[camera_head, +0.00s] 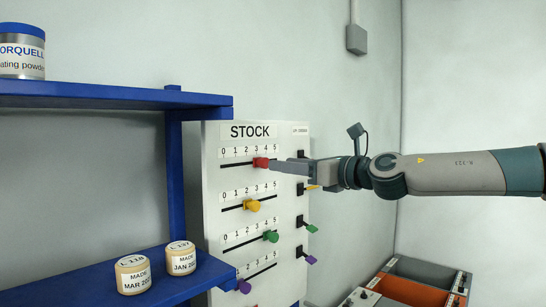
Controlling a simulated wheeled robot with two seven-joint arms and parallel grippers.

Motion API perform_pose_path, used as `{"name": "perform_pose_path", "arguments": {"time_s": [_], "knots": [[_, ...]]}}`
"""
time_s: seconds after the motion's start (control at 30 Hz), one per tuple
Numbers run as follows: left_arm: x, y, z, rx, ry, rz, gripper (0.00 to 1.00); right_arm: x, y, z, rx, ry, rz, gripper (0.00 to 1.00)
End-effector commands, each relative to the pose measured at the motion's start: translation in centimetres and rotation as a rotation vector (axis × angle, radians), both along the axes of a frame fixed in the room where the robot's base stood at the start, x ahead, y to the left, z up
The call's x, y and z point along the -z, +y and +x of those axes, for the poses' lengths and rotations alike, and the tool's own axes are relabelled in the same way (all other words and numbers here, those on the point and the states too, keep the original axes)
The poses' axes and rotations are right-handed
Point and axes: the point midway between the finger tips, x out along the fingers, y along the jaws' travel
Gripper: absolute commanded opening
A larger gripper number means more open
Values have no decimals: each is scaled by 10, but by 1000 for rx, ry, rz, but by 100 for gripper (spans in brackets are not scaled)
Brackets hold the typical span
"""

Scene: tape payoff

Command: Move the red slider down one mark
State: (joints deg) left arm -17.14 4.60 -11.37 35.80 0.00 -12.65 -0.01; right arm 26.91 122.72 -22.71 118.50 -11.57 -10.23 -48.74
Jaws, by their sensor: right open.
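The red slider (261,162) sits in the top slot of the white STOCK panel (213,215), under a scale from 0 to 5. It stands around the 3 to 4 marks; the exact mark is hard to tell. My right gripper (276,166) reaches in from the right, level with the red slider. Its fingertips are at or very near the slider's right side; I cannot tell whether they touch. It is open, though the gap between the fingers hardly shows from here. My left gripper is not in view.
Below are a yellow slider (252,205), a green slider (271,237) and a purple slider (244,286). Black holders with coloured pieces line the panel's right edge. Blue shelves (120,95) with labelled containers stand at the left. Bins (428,270) are at lower right.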

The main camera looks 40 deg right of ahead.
Motion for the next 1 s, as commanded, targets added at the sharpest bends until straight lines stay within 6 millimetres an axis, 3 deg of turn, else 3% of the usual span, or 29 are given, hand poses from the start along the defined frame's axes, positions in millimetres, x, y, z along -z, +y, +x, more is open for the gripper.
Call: {"name": "perform_pose_path", "arguments": {"time_s": [0.5, 1.0], "knots": [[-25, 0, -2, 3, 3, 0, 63, -1, 4, 46, 0, 0, -1, 41], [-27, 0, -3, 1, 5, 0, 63, 0, 4, 52, 1, -1, -1, 41]]}}
